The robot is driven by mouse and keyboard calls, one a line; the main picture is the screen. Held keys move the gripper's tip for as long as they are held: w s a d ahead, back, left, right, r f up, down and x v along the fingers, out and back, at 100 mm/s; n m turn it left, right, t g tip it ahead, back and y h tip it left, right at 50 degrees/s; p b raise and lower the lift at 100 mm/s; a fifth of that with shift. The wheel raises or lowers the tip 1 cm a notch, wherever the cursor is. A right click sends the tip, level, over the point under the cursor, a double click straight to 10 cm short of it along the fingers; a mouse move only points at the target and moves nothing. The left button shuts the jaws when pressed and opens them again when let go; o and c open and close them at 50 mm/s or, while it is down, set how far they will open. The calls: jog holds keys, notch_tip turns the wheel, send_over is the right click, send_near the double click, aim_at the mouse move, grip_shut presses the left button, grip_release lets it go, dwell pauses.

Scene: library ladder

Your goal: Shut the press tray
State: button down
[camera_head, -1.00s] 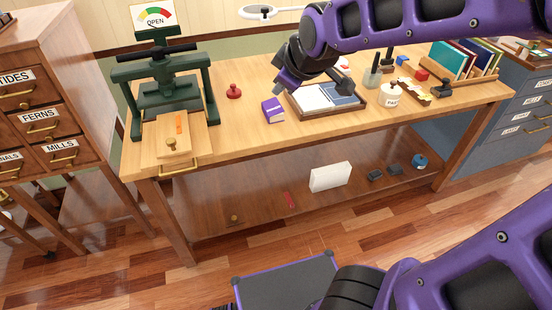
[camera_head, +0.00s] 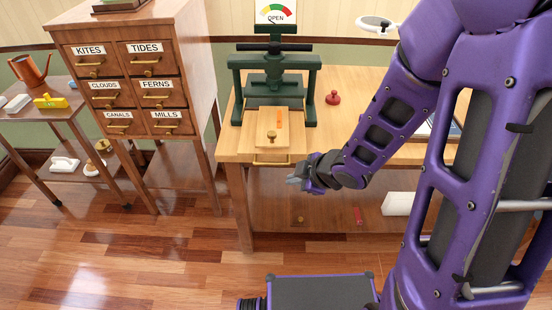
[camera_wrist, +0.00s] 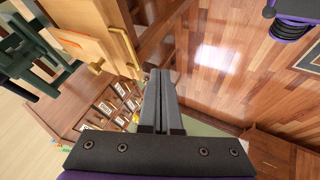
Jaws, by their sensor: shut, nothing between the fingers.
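The green book press (camera_head: 273,88) stands at the left end of the wooden workbench. Its wooden press tray (camera_head: 266,148) sticks out toward the bench's front edge, with a brass bar handle (camera_head: 271,163) on its front. A board with a brass knob (camera_head: 270,138) and an orange strip lies on the tray. My gripper (camera_head: 294,180) is shut and empty, a little to the right of and below the handle, not touching it. In the wrist view the shut fingers (camera_wrist: 161,100) point past the handle (camera_wrist: 124,45), which is close by on the left.
A card-drawer cabinet (camera_head: 140,85) stands left of the bench, with a small side table (camera_head: 38,112) beyond it. A red stamp (camera_head: 333,97) stands right of the press. A white box (camera_head: 397,204) sits on the lower shelf.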

jog(key=w+a+f+b, duration=0.3)
jog(key=w+f, duration=0.3)
jog(key=w, duration=0.3)
jog(key=shift+w+a+f, duration=0.15)
jog(key=shift+a+f, duration=0.15)
jog(key=shift+f, duration=0.05)
